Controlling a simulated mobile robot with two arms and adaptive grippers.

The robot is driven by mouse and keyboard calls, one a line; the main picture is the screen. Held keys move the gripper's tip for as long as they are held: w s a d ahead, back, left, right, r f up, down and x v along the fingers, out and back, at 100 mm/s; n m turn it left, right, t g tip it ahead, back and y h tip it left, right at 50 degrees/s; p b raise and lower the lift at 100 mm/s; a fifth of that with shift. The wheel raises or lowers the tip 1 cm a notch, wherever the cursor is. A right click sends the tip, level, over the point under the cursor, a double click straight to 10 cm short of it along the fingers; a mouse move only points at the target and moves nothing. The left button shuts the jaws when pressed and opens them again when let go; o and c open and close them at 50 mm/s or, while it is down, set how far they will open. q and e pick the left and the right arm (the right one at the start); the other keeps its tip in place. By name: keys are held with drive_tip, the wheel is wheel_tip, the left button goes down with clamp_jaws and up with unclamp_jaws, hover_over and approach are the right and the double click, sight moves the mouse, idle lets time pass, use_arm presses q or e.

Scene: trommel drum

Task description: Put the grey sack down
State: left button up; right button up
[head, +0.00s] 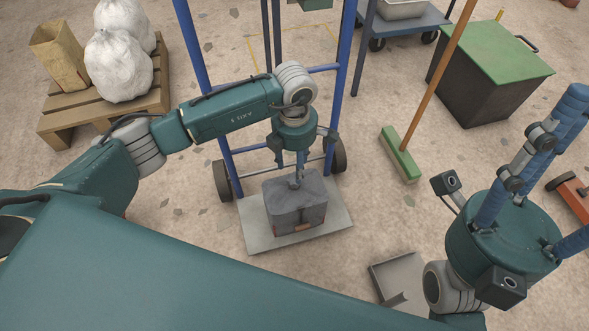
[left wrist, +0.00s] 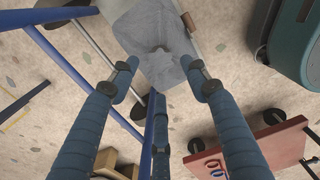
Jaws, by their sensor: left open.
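The grey sack (head: 297,196) sits on the pale toe plate (head: 262,236) of a blue hand truck (head: 340,75). Its lower front is darker, with a reddish patch. My left gripper (head: 298,170) hangs right above the sack, pointing down. In the left wrist view its fingers (left wrist: 163,75) are spread, and the sack (left wrist: 157,68) shows beyond them with its pinched top. I see no finger closed on it. My right gripper (head: 572,150) is at the right, its fingers pointing up and partly cut off by the frame edge.
A pallet (head: 62,119) with white bags (head: 119,67) and a paper sack (head: 59,52) stands at upper left. A green-topped bin (head: 490,70), a broom (head: 400,155) and a wheeled cart (head: 405,25) are at upper right. A dustpan (head: 398,275) lies on the floor.

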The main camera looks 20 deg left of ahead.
use_arm(q)
drive_tip(key=shift+r+p, duration=0.55)
drive_tip(key=shift+r, duration=1.8)
